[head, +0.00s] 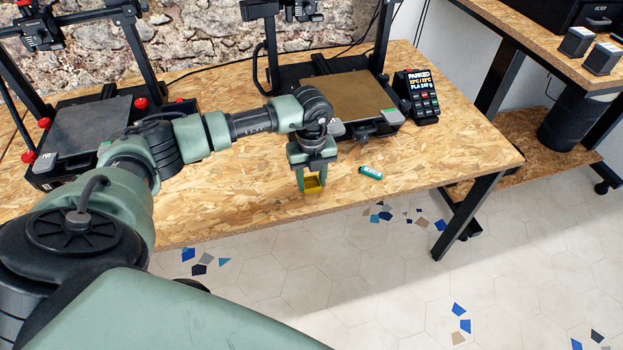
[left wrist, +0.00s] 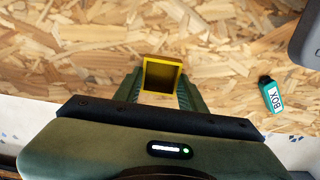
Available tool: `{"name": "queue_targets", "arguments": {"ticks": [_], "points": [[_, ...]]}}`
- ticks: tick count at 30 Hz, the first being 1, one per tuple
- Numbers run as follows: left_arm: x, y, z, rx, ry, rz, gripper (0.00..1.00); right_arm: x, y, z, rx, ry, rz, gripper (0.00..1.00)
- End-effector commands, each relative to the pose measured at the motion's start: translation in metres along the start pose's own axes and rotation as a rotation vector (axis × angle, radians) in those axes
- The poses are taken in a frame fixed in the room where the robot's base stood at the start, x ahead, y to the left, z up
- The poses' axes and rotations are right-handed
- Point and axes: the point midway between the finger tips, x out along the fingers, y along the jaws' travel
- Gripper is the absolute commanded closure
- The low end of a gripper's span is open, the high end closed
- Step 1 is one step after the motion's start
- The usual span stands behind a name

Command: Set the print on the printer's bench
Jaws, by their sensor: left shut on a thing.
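The print is a small yellow open-topped box (head: 313,185), near the front edge of the wooden bench (head: 450,160). My left gripper (head: 312,178) is shut on it, with one finger on either side. In the left wrist view the yellow box (left wrist: 162,74) sits between the two green fingers (left wrist: 160,88), its hollow side showing. The bench's board is beneath it; I cannot tell whether the box touches it. The printer with a tan bed (head: 350,95) stands behind the gripper, its bed empty. My right gripper is not in view.
A display reading PARKED (head: 417,95) stands beside the printer. Another printer (head: 85,130) is at left. The bench's right front is clear.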

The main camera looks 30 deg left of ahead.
Motion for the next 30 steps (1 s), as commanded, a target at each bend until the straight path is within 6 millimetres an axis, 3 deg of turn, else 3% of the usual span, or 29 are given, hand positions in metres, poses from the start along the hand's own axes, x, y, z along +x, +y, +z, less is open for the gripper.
{"name": "queue_targets", "arguments": {"ticks": [1,3,16,30], "points": [[0.002,0.000,0.000,0.000,0.000,0.000,0.54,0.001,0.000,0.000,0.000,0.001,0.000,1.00],[0.001,0.000,0.000,0.000,0.000,0.000,0.38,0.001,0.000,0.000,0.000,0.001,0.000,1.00],[-0.009,-0.001,0.001,0.001,-0.001,-0.002,0.38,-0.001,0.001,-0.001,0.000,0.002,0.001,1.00],[-0.101,-0.001,0.001,0.001,-0.002,-0.003,0.38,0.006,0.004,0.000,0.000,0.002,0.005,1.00]]}}
